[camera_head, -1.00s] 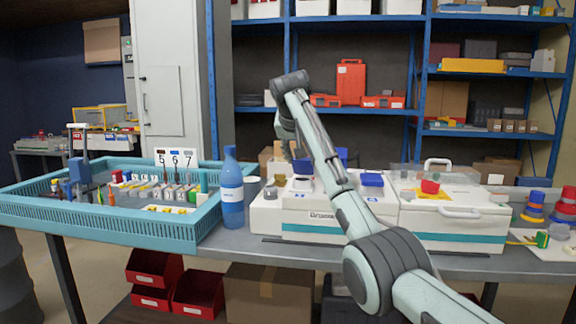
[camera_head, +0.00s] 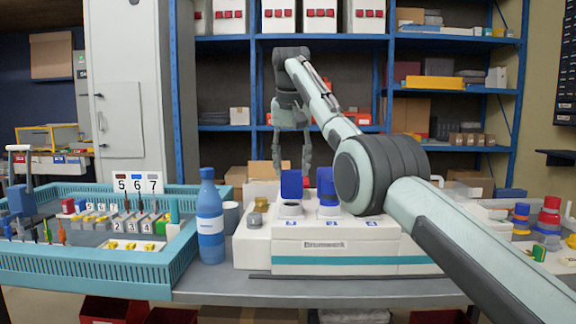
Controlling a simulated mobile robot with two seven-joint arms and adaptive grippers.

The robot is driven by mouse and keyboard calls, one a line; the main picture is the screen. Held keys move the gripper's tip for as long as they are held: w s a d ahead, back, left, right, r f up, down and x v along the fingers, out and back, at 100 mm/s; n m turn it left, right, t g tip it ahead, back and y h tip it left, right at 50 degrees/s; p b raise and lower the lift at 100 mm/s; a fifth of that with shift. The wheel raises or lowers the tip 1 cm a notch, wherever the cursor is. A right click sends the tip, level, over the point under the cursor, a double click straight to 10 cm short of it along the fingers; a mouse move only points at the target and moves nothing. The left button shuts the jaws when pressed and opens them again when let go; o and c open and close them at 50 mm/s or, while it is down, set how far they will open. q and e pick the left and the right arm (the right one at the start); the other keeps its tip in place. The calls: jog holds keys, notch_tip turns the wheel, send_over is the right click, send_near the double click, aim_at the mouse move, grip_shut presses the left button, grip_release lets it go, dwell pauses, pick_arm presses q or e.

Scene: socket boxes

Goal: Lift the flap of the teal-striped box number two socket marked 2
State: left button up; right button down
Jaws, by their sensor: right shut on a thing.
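A white box with a teal stripe (camera_head: 350,260) stands on the table at the centre, with small blue-marked labels along its top front edge, too small to read surely. Near its left end, a blue flap (camera_head: 291,184) stands upright behind a round grey socket (camera_head: 290,209). My right arm hides the box's right part. My left gripper is out of view.
A blue bottle (camera_head: 210,218) and a white cup (camera_head: 231,218) stand left of the box. A teal crate (camera_head: 110,275) of small parts fills the table's left. Coloured stacked pieces (camera_head: 549,215) lie at the right. Blue shelving (camera_head: 260,40) rises behind.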

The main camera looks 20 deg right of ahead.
dwell(0.3)
jog(key=c, duration=0.9)
grip_release()
jog(key=shift+w, duration=0.1)
jog(key=shift+o, duration=0.2)
jog(key=shift+f, duration=0.1)
